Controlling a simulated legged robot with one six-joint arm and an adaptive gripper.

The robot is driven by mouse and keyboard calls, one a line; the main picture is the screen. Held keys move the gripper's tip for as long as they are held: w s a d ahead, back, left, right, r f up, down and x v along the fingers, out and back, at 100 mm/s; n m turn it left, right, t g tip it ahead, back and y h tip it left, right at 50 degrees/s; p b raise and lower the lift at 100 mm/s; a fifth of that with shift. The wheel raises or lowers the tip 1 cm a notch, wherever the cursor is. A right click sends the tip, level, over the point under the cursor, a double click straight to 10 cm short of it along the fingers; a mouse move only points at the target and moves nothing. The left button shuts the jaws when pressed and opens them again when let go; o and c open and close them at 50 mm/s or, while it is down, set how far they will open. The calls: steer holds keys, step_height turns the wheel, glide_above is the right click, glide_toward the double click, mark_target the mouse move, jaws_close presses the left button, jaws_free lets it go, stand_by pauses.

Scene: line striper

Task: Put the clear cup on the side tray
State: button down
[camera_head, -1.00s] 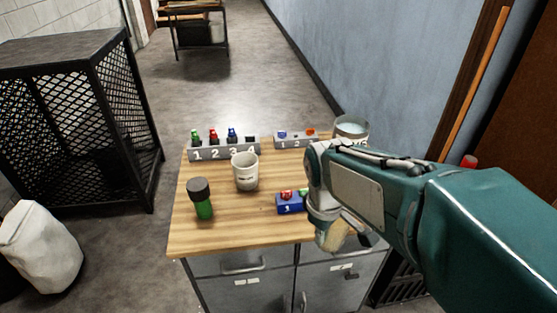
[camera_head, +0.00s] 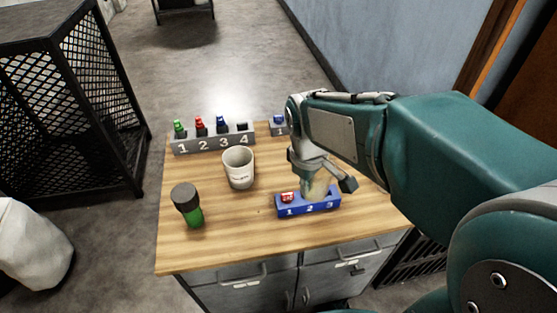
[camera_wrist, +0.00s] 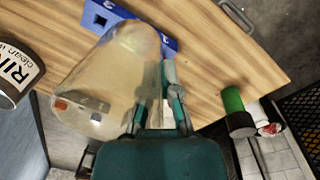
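The clear cup (camera_wrist: 122,65) is see-through and looms large just left of the finger pads in the wrist view. It also shows, faintly, under my gripper in the head view (camera_head: 316,186). My gripper (camera_head: 320,172) is shut on it; the exact finger contact is partly hidden. The cup hangs tilted in the wrist view, over or just behind the blue rack (camera_head: 308,207) numbered 1, 2, 3. I cannot tell whether it touches the rack. The side tray cannot be made out in either view.
A numbered grey rack (camera_head: 213,142) lines the table's back. A mesh cage (camera_head: 65,105) stands left.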

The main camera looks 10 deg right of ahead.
steer(key=w+f, duration=0.1)
steer(key=w, duration=0.1)
steer(key=w+a+f, duration=0.1)
steer(key=w, duration=0.2)
steer(key=w+a+f, duration=0.1)
steer(key=w, duration=0.1)
steer(key=shift+w+a+f, duration=0.1)
steer(key=shift+w+f, duration=0.1)
steer(key=shift+f, duration=0.15)
steer(key=w+f, duration=0.2)
steer(key=f, duration=0.1)
steer(key=w+f, duration=0.1)
steer(key=shift+w+a+f, duration=0.35)
steer(key=shift+w+f, duration=0.2)
steer(key=shift+f, duration=0.1)
steer(key=shift+w+a+f, duration=0.1)
steer(key=shift+f, duration=1.45)
steer(key=c, duration=0.8)
jaws_free()
steer(key=shift+f, duration=0.1)
